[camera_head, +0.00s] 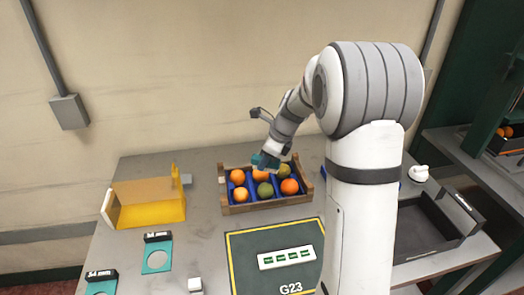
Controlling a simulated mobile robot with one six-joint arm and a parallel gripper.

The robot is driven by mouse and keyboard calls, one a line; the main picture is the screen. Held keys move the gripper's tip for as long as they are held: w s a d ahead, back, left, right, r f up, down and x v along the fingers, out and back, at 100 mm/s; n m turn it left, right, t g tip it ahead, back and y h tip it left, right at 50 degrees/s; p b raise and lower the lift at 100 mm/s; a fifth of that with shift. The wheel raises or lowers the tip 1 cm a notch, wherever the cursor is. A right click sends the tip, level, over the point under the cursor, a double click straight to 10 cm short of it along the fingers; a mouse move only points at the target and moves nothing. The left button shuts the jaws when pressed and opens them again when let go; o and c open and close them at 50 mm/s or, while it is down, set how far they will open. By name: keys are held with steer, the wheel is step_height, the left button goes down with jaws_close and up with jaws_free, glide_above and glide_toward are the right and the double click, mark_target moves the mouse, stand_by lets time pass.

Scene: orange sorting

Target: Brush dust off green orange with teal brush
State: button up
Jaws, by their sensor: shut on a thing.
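My gripper (272,153) is over the back middle of a wooden crate (240,209) with blue dividers. It is shut on the teal brush (262,160), which is at or just above the fruit. I cannot tell whether the brush touches any fruit. Two green oranges show in the crate: one in the front middle (265,190) and one at the back right (284,170). Orange-coloured fruit fill the other compartments, such as the front left (240,195), the back left (237,177) and the front right (289,187). The back middle fruit (260,175) is partly hidden by the brush.
A yellow open holder (150,212) stands left of the crate. A dark mat (255,250) marked G23 lies in front, with a white strip (286,257) on it. A dark tray (425,228) is at the right.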

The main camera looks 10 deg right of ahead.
mark_target(265, 185)
steer(key=shift+f+b, duration=2.65)
steer(key=shift+f, duration=0.35)
steer(key=shift+f, duration=0.4)
steer(key=shift+s+f, duration=0.1)
steer(key=shift+s, duration=0.05)
steer(key=shift+d, duration=0.2)
